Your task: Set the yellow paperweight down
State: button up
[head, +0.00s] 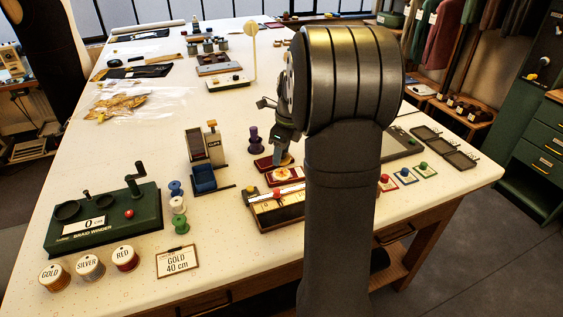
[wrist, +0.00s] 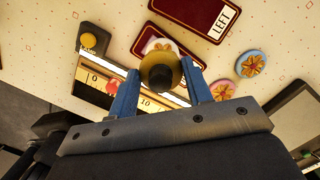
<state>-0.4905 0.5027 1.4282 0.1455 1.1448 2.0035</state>
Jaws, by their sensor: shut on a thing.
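The yellow paperweight (wrist: 160,72) sits between the two blue fingers of my gripper (wrist: 160,84) in the wrist view, and the gripper is shut on it. In the head view my gripper (head: 285,143) is over the red cards, and the paperweight shows as a small yellow patch (head: 284,158) below it. A pale rosette (wrist: 162,46) lies on a dark red card (wrist: 182,58), partly hidden behind the paperweight. Whether the paperweight touches anything below cannot be told.
A ruler board (head: 281,213) lies in front, with a dark-and-yellow knob (wrist: 93,40) near its end. A red LEFT card (wrist: 190,14), a blue disc (wrist: 251,63) and a pink disc (wrist: 222,90) lie close by. A purple spool (head: 255,141) stands left of the gripper.

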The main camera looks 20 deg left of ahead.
aim_at(283, 156)
jog(key=shift+f, duration=2)
jog(key=shift+f, duration=0.1)
jog(key=o, duration=1.2)
jog(key=shift+c, duration=0.2)
jog(key=r, duration=0.4)
jog(key=d+r, duration=0.1)
jog(key=r, duration=0.7)
jog(key=shift+d, duration=0.4)
